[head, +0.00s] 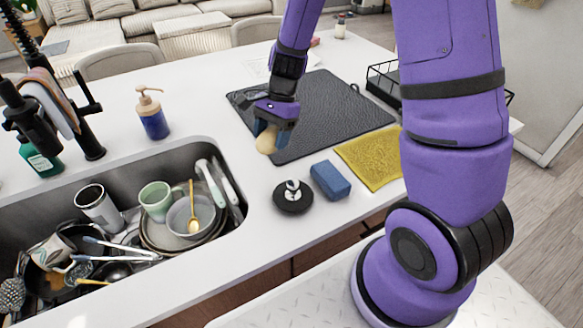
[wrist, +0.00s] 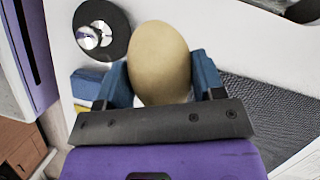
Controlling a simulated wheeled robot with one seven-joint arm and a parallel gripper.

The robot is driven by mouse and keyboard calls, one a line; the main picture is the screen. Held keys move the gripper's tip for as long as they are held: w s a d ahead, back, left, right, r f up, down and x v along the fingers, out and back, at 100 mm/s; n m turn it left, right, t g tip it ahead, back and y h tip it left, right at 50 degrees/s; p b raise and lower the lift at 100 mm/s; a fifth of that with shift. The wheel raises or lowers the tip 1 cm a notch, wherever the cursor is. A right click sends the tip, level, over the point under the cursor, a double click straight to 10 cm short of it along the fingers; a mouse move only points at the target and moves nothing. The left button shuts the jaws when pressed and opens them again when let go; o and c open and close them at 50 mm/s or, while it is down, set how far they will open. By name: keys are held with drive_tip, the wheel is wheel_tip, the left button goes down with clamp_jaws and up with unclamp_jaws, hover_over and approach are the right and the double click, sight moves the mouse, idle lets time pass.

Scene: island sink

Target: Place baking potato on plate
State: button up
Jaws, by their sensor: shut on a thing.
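A tan, oval baking potato (head: 267,141) is held in my gripper (head: 271,125) above the counter, near the sink's right edge and the left side of the dark mat. In the wrist view the potato (wrist: 160,62) sits between the two blue fingers of my gripper (wrist: 163,82), which are shut on it. Stacked plates (head: 152,236) lie in the sink, partly hidden under a grey bowl (head: 191,216) and a green mug (head: 156,198).
The sink (head: 228,150) is crowded with dishes and utensils. On the counter are a dark mat (head: 330,105), a black round stopper (head: 293,205), a blue sponge (head: 330,180), a yellow cloth (head: 372,160) and a soap bottle (head: 152,115). A black wire rack (head: 381,82) stands behind my arm.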

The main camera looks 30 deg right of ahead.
drive_tip(key=shift+d, duration=0.1)
drive_tip(key=shift+f, duration=4.75)
drive_tip(key=shift+f, duration=0.15)
drive_tip(key=o, duration=1.1)
